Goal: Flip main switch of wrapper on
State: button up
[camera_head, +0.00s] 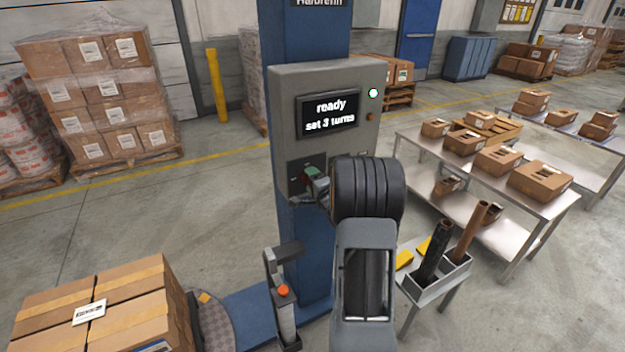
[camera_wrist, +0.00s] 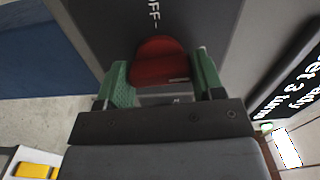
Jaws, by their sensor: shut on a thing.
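The wrapper is a blue column (camera_head: 304,230) with a grey control box (camera_head: 287,92). Its screen (camera_head: 328,112) reads "ready" and "set 3 turns". The main switch is a red knob (camera_wrist: 160,62) on a dark plate, with the letters "OFF" beside it in the wrist view. My gripper (camera_wrist: 163,80) has its green fingers on both sides of the knob and is shut on it. In the head view my gripper (camera_head: 311,179) is at the lower left of the box, and it and my arm hide most of the switch.
A round lamp (camera_head: 373,93) glows on the box. A post with an orange-red button (camera_head: 283,291) stands low in front. Taped cartons (camera_head: 140,290) sit at lower left. Steel tables (camera_head: 556,205) with boxes and a bin of tubes (camera_head: 453,276) stand at right.

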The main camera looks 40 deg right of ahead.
jog(key=shift+m, duration=0.6)
jog(key=o, duration=0.9)
jog(key=shift+s, duration=0.1)
jog(key=s, duration=0.4)
jog(key=s+a+b, duration=0.1)
jog(key=s, duration=0.4)
jog(key=s+b, duration=0.1)
jog(key=s, duration=0.3)
jog(key=shift+s+a, duration=0.3)
jog(key=shift+a, duration=0.1)
